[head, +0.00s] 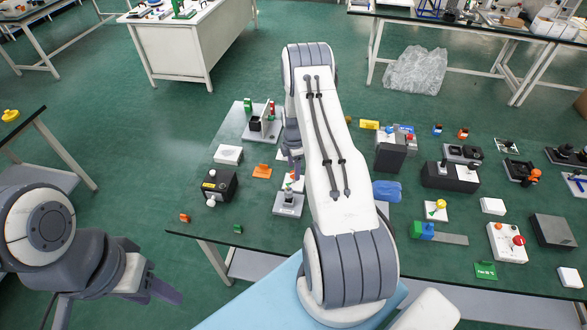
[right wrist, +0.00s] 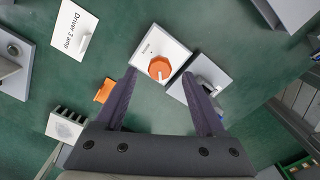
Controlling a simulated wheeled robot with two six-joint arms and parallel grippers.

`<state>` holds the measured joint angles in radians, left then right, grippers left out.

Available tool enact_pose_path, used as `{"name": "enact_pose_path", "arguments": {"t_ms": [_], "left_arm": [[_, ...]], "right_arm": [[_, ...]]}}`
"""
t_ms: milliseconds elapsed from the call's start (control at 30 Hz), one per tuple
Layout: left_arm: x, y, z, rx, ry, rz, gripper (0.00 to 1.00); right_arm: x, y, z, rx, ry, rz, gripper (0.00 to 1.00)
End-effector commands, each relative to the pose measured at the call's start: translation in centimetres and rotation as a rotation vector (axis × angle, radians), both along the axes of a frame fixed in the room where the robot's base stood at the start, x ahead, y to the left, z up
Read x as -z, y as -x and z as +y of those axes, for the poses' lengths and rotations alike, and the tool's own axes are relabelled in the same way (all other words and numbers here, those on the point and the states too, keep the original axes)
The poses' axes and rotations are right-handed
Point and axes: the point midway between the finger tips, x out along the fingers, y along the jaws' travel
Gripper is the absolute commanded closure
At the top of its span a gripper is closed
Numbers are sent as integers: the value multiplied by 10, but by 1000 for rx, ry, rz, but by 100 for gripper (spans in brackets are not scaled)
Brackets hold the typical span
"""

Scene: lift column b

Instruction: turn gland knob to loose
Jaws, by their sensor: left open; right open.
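An orange knob (right wrist: 160,68) with a white pointer mark sits on a white square plate (right wrist: 150,45) in the right wrist view. The plate has small print near its left corner, too small to read. The pointer is toward the lower edge of that view. In the head view the plate (head: 299,186) is partly hidden by my right arm. My right gripper (right wrist: 159,73) is open, its fingers on either side of the knob in the picture; contact cannot be told. It also shows in the head view (head: 293,163). My left gripper (head: 165,290) is open, off the table's left side.
A grey block with a silver lever (right wrist: 208,85) stands right beside the plate. An orange piece (head: 262,171), a white slotted box (head: 228,154) and a black box (head: 217,186) lie to the left. Several other devices crowd the table's right half.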

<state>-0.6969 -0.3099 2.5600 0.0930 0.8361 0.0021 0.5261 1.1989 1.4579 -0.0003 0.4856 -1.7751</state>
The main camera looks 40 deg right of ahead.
Motion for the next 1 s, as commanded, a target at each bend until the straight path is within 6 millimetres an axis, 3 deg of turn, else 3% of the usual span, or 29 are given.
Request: {"name": "enact_pose_path", "arguments": {"t_ms": [200, 533, 700, 733, 1000], "left_arm": [[-7, 0, 0, 2, 0, 0, 50], [-7, 0, 0, 2, 0, 0, 50], [-7, 0, 0, 2, 0, 0, 50], [-7, 0, 0, 2, 0, 0, 50], [-4, 0, 0, 1, 0, 0, 50]], "right_arm": [[19, 0, 0, 0, 0, -1, 28], [23, 0, 0, 1, 0, -1, 28], [23, 0, 0, 1, 0, -1, 93], [23, 0, 0, 1, 0, -1, 100], [23, -1, -1, 21, 1, -2, 100]]}}
